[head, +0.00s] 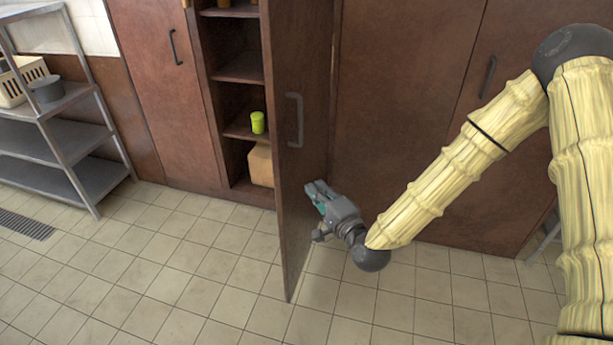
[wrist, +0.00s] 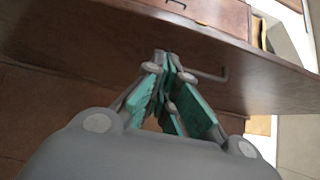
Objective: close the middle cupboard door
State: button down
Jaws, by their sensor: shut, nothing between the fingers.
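The middle cupboard door (head: 290,75) is brown and stands wide open, jutting out from the cupboard front in the head view. Its grey bar handle (head: 295,120) is on the face toward my arm. My gripper (head: 313,188) is shut and empty beside that same face, below the handle and close to the door. In the wrist view the door (wrist: 100,35) spans the top, with my gripper's teal-padded fingers (wrist: 165,60) together in front of it. Whether the fingertips touch the door I cannot tell.
The open cupboard's shelves (head: 238,70) hold a yellow-green jar (head: 257,122) and a cardboard box (head: 261,164). A closed door (head: 160,80) is to the left, another closed panel (head: 400,90) to the right. A metal rack (head: 60,140) stands far left. The tiled floor (head: 180,260) in front is clear.

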jog(key=p, duration=0.3)
send_near(285, 158)
jog(key=w+d, duration=0.2)
jog(key=shift+w+a+r+p, duration=0.1)
jog(key=shift+w+a+p, duration=0.2)
jog(key=shift+a, duration=0.4)
jog(key=shift+w+a+p, duration=0.25)
jog(key=shift+a, duration=0.4)
jog(key=shift+w+a+r+p, duration=0.1)
jog(key=shift+w+a+p, duration=0.2)
jog(key=shift+a, duration=0.4)
